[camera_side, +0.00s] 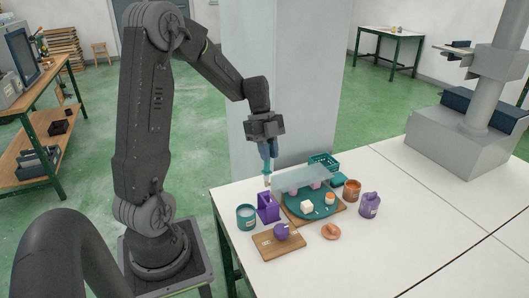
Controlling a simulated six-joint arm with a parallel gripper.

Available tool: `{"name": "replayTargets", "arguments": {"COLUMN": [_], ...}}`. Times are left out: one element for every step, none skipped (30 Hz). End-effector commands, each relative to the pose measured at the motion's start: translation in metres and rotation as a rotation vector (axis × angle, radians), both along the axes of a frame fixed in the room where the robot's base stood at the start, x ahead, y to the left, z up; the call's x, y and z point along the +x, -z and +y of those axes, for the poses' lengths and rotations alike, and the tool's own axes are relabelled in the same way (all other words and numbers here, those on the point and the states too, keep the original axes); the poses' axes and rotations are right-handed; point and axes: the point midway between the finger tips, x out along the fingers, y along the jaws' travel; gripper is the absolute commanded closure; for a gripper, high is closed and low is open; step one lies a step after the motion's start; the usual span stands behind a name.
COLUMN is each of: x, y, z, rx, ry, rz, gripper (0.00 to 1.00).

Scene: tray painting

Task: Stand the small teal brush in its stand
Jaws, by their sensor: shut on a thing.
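My gripper (268,154) points down above the left part of the white table. It is shut on the small teal brush (267,175), which hangs roughly upright below the fingers with a pale lower end. A purple open-topped holder (268,209), which looks like the stand, is on the table just below the brush. The brush's lower end appears above or behind the holder's top; I cannot tell the exact gap. The upper part of the brush is hidden by the fingers.
A teal cup (246,223) stands left of the holder, a wooden board (270,247) with a purple item in front. Right are a teal round tray (296,212), a translucent panel (299,177), a brown jar (352,192) and a purple bottle (370,207).

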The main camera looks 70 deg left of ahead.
Motion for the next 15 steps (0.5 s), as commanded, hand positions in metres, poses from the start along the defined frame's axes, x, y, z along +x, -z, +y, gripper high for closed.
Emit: {"name": "replayTargets", "arguments": {"x": [0.001, 0.002, 0.002, 0.002, 0.002, 0.002, 0.002, 0.002, 0.002, 0.002, 0.002, 0.002, 0.002, 0.002, 0.002], "y": [0.000, -0.001, -0.001, -0.001, 0.000, 0.000, 0.001, 0.003, 0.005, 0.006, 0.008, 0.011, 0.014, 0.016, 0.020], "z": [-0.001, -0.001, -0.001, -0.002, -0.002, -0.002, -0.002, -0.002, -0.002, -0.002, -0.002, -0.002, -0.002, -0.002, -0.002], "rx": [-0.007, -0.010, -0.014, -0.017, -0.018, -0.020, -0.020, -0.021, -0.021, -0.020, -0.020, -0.020, -0.021, -0.021, -0.020], "ry": [0.045, 0.068, 0.090, 0.104, 0.112, 0.120, 0.123, 0.125, 0.125, 0.124, 0.124, 0.123, 0.123, 0.122, 0.122], "rz": [-0.004, -0.008, -0.009, -0.011, -0.011, -0.011, -0.011, -0.012, -0.012, -0.012, -0.012, -0.012, -0.012, -0.011, -0.011], "gripper": [1.00, 1.00, 1.00, 1.00, 1.00, 1.00, 1.00, 1.00, 1.00, 1.00, 1.00, 1.00, 1.00, 1.00, 1.00]}}
